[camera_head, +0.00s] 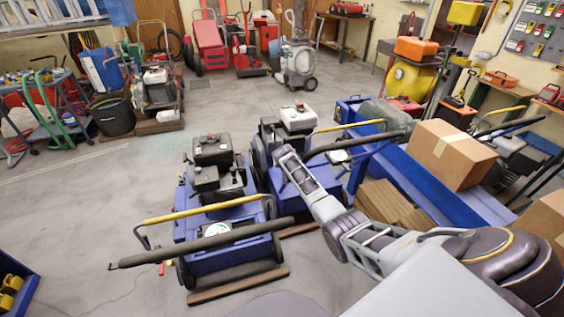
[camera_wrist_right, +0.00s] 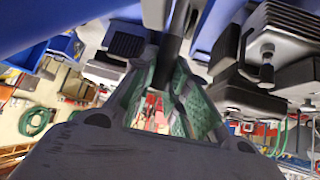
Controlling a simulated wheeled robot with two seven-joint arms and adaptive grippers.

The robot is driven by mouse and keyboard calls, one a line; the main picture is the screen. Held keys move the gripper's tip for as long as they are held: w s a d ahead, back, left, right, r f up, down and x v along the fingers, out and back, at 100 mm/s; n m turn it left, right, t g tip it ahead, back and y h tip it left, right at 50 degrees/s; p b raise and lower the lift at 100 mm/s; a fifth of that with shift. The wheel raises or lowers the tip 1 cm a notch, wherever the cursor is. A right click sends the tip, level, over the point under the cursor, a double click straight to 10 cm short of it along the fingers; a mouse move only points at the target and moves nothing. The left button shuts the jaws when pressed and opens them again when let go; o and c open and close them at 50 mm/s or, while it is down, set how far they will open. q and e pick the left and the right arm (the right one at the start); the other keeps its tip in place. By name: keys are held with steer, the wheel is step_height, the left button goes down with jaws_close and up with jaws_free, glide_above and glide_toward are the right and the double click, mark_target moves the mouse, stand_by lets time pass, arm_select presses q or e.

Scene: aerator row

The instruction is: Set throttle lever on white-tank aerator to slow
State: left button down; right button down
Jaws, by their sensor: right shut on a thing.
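The white-tank aerator (camera_head: 312,181) is a blue wheeled machine with a dark engine. Its white tank (camera_head: 298,117) sits on top. My right arm reaches to it from the lower right, and my right gripper (camera_head: 283,152) is at the engine's near side. In the right wrist view, the green-padded fingers of this gripper (camera_wrist_right: 168,82) are shut on a dark upright bar (camera_wrist_right: 173,50), apparently the throttle lever. Its slow or fast setting cannot be read. My left gripper is not in view.
A similar blue aerator with a black tank (camera_head: 210,150) stands close on the left. Its long dark handle (camera_head: 200,243) crosses the front. A blue bench frame with a cardboard box (camera_head: 445,154) stands right. Open floor (camera_head: 80,190) lies to the left.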

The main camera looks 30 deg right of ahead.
steer(key=shift+w, duration=0.15)
stand_by(0.5)
steer(key=c, duration=1.7)
jaws_free()
steer(key=shift+o, duration=0.2)
steer(key=shift+r, duration=0.1)
